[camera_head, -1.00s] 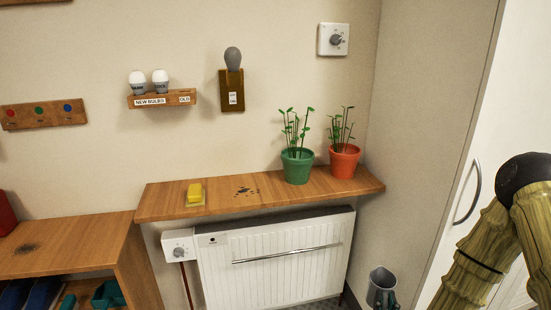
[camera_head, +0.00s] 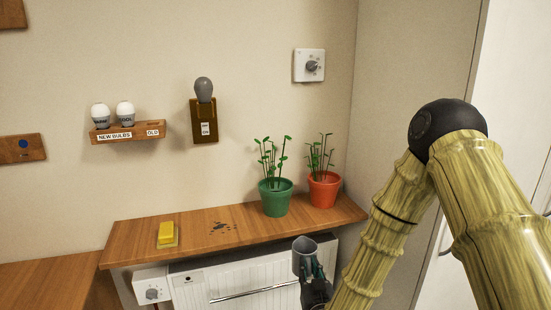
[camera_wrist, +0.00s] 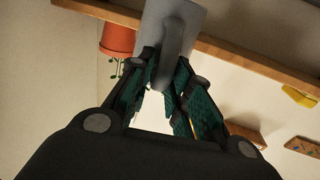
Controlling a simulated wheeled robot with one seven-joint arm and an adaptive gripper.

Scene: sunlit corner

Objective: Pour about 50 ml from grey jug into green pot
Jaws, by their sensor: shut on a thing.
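The grey jug (camera_head: 305,257) is held upright by my gripper (camera_head: 316,273), in front of the shelf and a little below its top. In the wrist view my gripper (camera_wrist: 165,85) has its teal-padded fingers shut on the handle of the grey jug (camera_wrist: 158,30). The jug's contents cannot be made out. The green pot (camera_head: 275,201) holds a leafy plant and stands on the shelf, behind and to the left of the jug, apart from it. In the wrist view the green pot is not visible.
An orange pot (camera_head: 324,190) with a plant stands right of the green pot. The wooden shelf (camera_head: 190,240) carries a yellow sponge (camera_head: 167,233) and a dark spill of specks (camera_head: 222,228). A white radiator (camera_head: 225,283) is below. A bulb rack (camera_head: 130,134) and a thermostat (camera_head: 309,65) are on the wall.

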